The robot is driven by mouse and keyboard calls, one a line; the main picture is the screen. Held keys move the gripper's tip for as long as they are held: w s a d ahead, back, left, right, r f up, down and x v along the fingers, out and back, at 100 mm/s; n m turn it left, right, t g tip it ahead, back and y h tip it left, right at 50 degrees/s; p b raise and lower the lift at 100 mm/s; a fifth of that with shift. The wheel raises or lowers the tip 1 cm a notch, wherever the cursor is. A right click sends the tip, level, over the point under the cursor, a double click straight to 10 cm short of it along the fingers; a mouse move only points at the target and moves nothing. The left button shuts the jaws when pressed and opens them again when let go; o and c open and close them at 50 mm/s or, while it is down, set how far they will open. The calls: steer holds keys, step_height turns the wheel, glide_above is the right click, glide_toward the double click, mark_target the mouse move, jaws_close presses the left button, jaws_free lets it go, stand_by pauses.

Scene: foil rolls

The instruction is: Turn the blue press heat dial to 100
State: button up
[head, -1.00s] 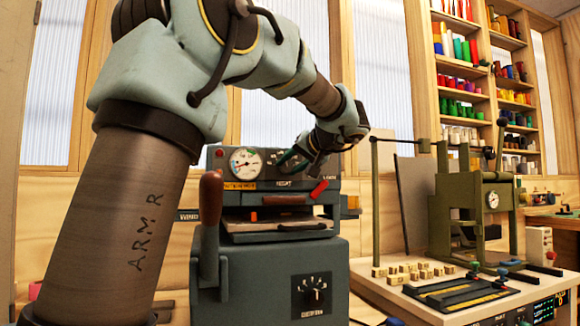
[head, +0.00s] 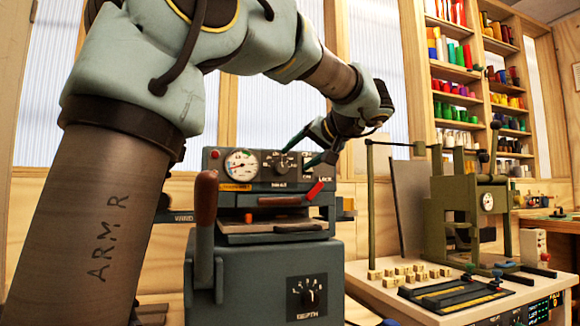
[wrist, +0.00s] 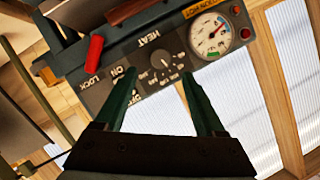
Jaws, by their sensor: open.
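The blue-grey press (head: 262,265) stands in the middle of the head view. Its heat dial (head: 281,165) is a dark knob on the upper panel, right of a round gauge (head: 241,165). The heat dial (wrist: 160,62) also shows in the wrist view, upside down; its number setting is too small to read surely. My gripper (head: 298,156) is open and empty at the panel's upper right. In the wrist view its fingertips (wrist: 160,76) appear on either side of the dial, apart from it, with the knob between and beyond them.
A red lock handle (head: 315,190) juts out right of the heat dial. A brown-gripped lever (head: 207,200) stands at the press's left, and a depth dial (head: 307,296) is on the lower front. A green press (head: 470,215) stands on the bench at right.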

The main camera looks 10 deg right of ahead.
steer(key=shift+v, duration=1.9)
